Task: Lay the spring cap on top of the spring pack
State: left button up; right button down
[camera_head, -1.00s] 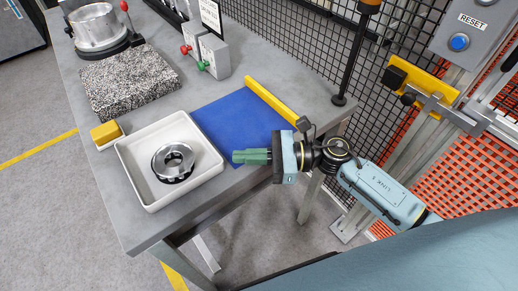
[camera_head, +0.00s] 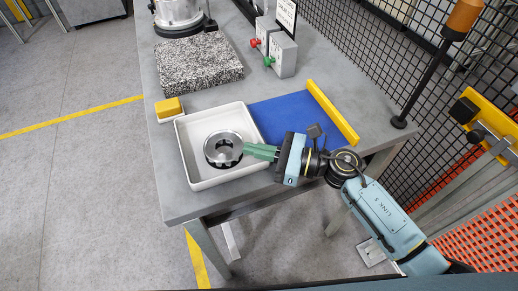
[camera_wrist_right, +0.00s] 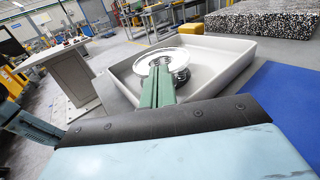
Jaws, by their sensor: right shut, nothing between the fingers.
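A round metal ring part (camera_head: 222,151) lies in the white tray. In the right wrist view this part (camera_wrist_right: 171,54) has a bright flat ring on top and what look like short coil springs under it. I cannot tell from these frames whether this is the spring pack alone or with the spring cap on it. My right gripper (camera_head: 247,150) has its green fingers shut and empty, with the tips at the ring's right edge. In the right wrist view the fingers (camera_wrist_right: 160,68) hide part of the ring; contact is unclear. My left gripper is out of view.
The white tray (camera_head: 190,160) sits at the table's near edge, beside a blue mat (camera_head: 284,116) with a yellow bar (camera_head: 333,111). Behind are a yellow block (camera_head: 168,107), a speckled slab (camera_head: 199,62), a metal drum (camera_head: 178,14) and grey boxes (camera_head: 284,56) with red and green knobs.

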jog(key=shift+w+a+b, duration=0.2)
jog(key=shift+a+b, duration=0.1)
jog(key=shift+a, duration=0.4)
